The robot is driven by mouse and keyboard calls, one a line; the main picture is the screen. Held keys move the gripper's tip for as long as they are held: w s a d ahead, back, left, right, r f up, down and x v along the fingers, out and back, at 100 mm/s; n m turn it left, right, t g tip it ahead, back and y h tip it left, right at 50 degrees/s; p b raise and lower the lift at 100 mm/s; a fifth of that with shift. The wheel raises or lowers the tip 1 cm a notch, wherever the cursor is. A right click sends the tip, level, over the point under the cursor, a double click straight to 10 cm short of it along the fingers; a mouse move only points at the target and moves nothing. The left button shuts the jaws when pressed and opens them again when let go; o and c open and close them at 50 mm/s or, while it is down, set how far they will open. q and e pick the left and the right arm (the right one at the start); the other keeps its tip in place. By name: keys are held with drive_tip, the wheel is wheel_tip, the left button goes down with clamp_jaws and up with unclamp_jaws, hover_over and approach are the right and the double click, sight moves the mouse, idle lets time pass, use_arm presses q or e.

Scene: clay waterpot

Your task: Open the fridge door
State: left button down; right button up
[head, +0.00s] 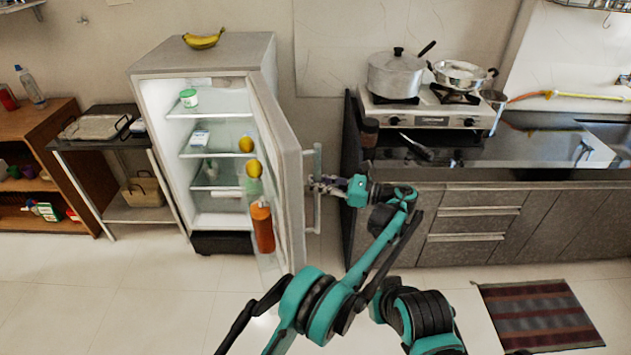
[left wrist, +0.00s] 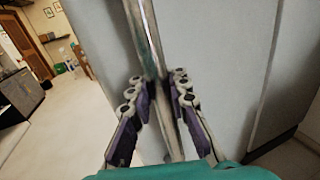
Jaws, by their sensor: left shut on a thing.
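The grey fridge (head: 155,140) stands in the left half of the head view with its door (head: 280,165) swung wide open. Its lit shelves show. A vertical bar handle (head: 317,160) is on the door's outer face. My left gripper (head: 318,185) is at the handle, about mid-height, shut on it. In the left wrist view the handle (left wrist: 147,40) runs between the two purple-padded fingers of the left gripper (left wrist: 157,95), with the grey door behind. My right gripper is not in view.
Bananas (head: 203,39) lie on the fridge top. An orange bottle (head: 262,227) and a yellow fruit (head: 254,168) sit in the door shelves. The counter (head: 480,220) with the stove (head: 430,110) stands to the right. The floor (head: 130,290) before the fridge is clear.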

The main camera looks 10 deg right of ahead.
sight(320, 152)
use_arm(q)
drive_tip(key=shift+d+f, duration=0.15)
drive_tip(key=shift+d, duration=0.4)
drive_tip(key=c, duration=1.6)
unclamp_jaws()
drive_tip(key=shift+s, duration=0.1)
drive_tip(key=shift+o, duration=0.9)
drive_tip(key=shift+s+d, duration=0.1)
drive_tip(key=shift+r, duration=0.2)
wheel_tip(320, 152, up, 10)
drive_tip(key=shift+f, duration=0.1)
drive_tip(key=shift+r, duration=0.2)
